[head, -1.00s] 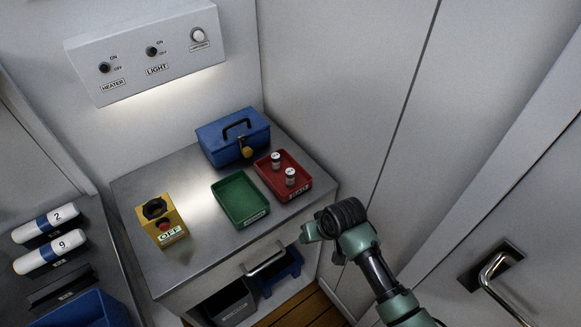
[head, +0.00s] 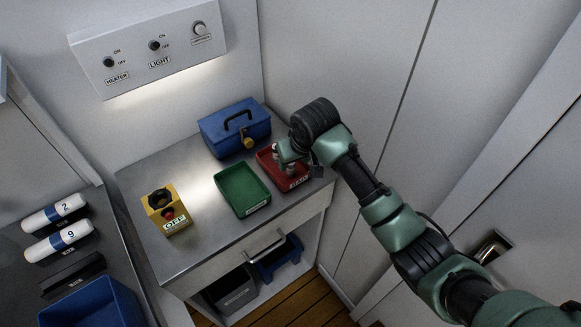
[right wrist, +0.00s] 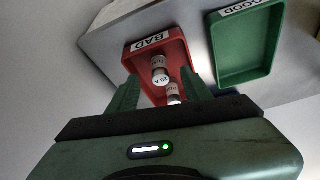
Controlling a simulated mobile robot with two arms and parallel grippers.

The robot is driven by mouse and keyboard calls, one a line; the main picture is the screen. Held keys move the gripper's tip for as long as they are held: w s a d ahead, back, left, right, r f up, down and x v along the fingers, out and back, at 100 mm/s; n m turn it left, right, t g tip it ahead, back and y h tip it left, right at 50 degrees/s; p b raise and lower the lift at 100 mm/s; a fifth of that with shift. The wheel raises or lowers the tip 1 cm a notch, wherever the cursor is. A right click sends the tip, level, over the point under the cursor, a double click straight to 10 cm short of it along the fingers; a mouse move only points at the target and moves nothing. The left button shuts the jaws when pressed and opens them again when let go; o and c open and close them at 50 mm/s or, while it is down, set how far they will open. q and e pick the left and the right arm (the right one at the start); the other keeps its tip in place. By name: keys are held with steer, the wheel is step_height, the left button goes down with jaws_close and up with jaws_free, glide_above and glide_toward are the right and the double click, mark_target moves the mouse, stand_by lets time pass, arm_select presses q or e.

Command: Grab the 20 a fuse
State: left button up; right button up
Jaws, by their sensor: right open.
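The 20 A fuse (right wrist: 159,72), a small pale cylinder with "20 A" on its end, stands in the red tray (right wrist: 140,62) labelled BAD. A second fuse (right wrist: 173,91) stands close by, its label not readable and its lower part hidden by my gripper body. My right gripper (right wrist: 160,80) is open, its two green fingers on either side of the fuses in the picture, holding nothing. In the head view the right gripper (head: 287,153) is over the red tray (head: 297,184) and partly hides the fuses. My left gripper is not in view.
A green tray (head: 243,190) labelled GOOD lies left of the red one and looks empty. A blue toolbox (head: 234,129) stands behind, close to the trays. A yellow OFF button box (head: 166,211) stands at the left. The wall bounds the counter at the right.

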mark_target(291, 167)
steer(key=shift+p+x, duration=0.75)
steer(key=shift+x, duration=2.55)
steer(key=shift+w, duration=0.2)
jaws_close()
